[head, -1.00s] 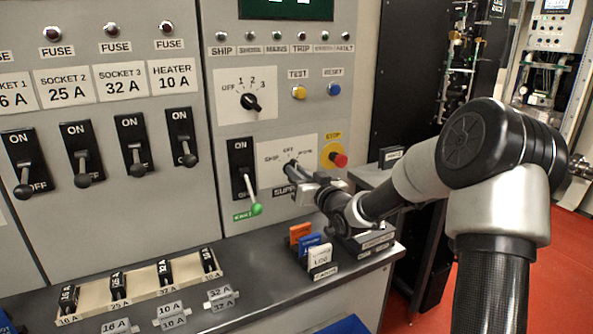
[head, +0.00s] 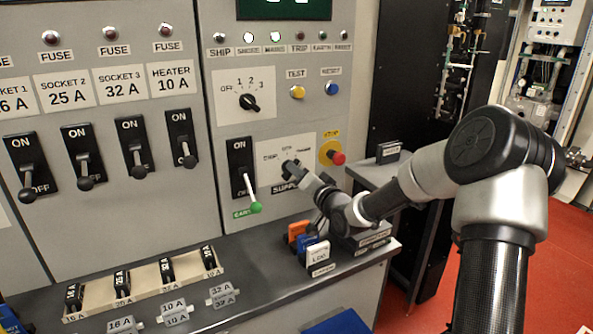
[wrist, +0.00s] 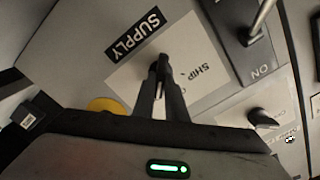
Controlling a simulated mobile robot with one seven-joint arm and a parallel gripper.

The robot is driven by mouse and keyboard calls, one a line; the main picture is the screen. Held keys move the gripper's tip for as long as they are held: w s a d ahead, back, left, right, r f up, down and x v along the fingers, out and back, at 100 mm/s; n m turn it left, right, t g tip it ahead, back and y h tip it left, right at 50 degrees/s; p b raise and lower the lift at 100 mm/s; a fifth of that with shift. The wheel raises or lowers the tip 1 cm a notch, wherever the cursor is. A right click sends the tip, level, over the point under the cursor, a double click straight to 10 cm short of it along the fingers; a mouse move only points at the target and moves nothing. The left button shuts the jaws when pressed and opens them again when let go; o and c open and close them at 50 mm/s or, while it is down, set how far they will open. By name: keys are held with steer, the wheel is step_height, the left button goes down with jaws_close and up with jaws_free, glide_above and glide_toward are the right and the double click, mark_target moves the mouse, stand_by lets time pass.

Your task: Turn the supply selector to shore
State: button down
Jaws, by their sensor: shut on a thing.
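The supply selector plate (head: 270,150), marked SHIP and OFF with its right marking partly covered, is on the grey panel above the desk. My gripper (head: 292,166) is at the plate and covers most of the knob in the head view. In the wrist view, the dark selector knob (wrist: 162,66) stands between my two fingertips (wrist: 161,88), which are shut on it. The SUPPLY label (wrist: 136,36) and the word SHIP show beside it. The knob's exact pointing direction is hidden by my fingers.
Orange, blue and white tags (head: 317,256) stand on the desk below. A rotary meter knob (head: 249,102) is above.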

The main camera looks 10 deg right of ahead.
steer(key=shift+f, duration=0.1)
stand_by(0.3)
steer(key=c, duration=1.8)
jaws_free()
steer(key=shift+s, duration=0.1)
steer(key=p+v, duration=0.1)
steer(key=v, duration=1.6)
